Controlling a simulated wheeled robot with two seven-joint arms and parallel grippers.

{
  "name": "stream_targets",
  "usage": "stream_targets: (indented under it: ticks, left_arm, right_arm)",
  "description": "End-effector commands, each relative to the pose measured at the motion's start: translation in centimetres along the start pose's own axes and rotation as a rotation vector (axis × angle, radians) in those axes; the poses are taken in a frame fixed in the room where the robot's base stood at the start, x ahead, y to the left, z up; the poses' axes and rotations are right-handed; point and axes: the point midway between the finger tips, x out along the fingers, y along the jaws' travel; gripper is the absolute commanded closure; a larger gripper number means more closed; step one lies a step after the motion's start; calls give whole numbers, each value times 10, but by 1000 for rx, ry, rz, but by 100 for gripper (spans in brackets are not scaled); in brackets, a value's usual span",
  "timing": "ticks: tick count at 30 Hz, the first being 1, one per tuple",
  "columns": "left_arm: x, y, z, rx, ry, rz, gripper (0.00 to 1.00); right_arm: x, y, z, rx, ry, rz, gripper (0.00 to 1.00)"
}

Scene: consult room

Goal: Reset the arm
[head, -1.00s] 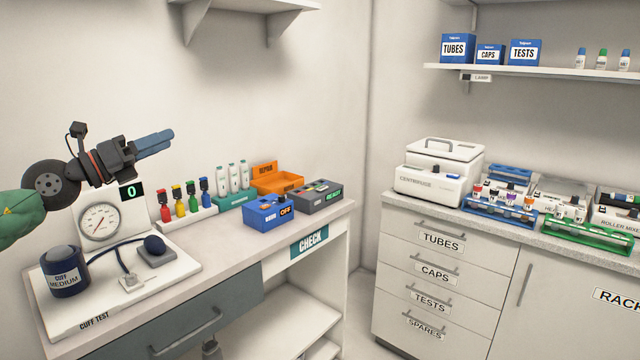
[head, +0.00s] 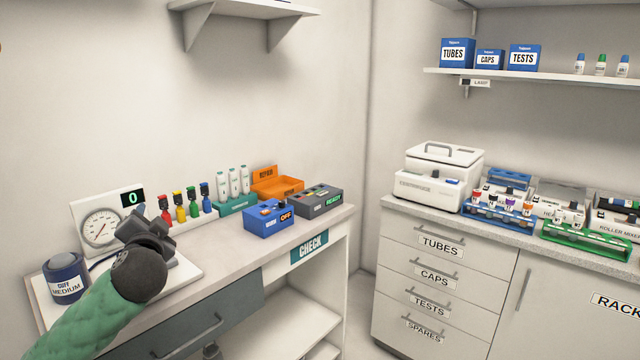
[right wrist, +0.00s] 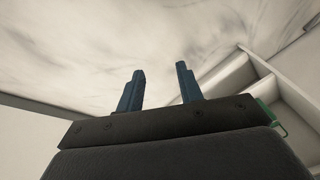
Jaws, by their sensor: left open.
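My left arm comes in from the lower left of the head view. My left gripper (head: 143,222) is over the cuff test board (head: 184,272), in front of the dial gauge (head: 101,229). It points away from the camera, and its fingers are mostly hidden by its own dark wrist. I see nothing held in it. My right gripper shows only in the right wrist view (right wrist: 161,78), where its two blue fingers stand apart with nothing between them.
A blue cuff roll (head: 66,278) stands left of my left gripper. The bench front (head: 228,258) is clear.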

Motion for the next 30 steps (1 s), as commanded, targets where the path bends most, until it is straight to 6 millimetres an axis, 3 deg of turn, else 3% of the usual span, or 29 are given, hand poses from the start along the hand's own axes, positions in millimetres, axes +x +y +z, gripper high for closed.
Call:
stream_targets:
  ticks: [3, 12, 21, 30]
  left_arm:
    - [-25, 60, 27, -60, -125, 171, 56]
    - [-110, 181, 75, -173, -344, 532, 56]
    - [-202, 263, 100, -293, -464, 787, 56]
    - [-292, 317, 129, -396, -615, 941, 56]
  right_arm:
    - [-17, 2, -2, 4, -2, 6, 64]
    - [-48, 6, -6, 13, 7, 19, 64]
    - [-74, 9, -14, 21, 33, 29, 64]
    - [-95, 10, -19, 28, 50, 34, 64]
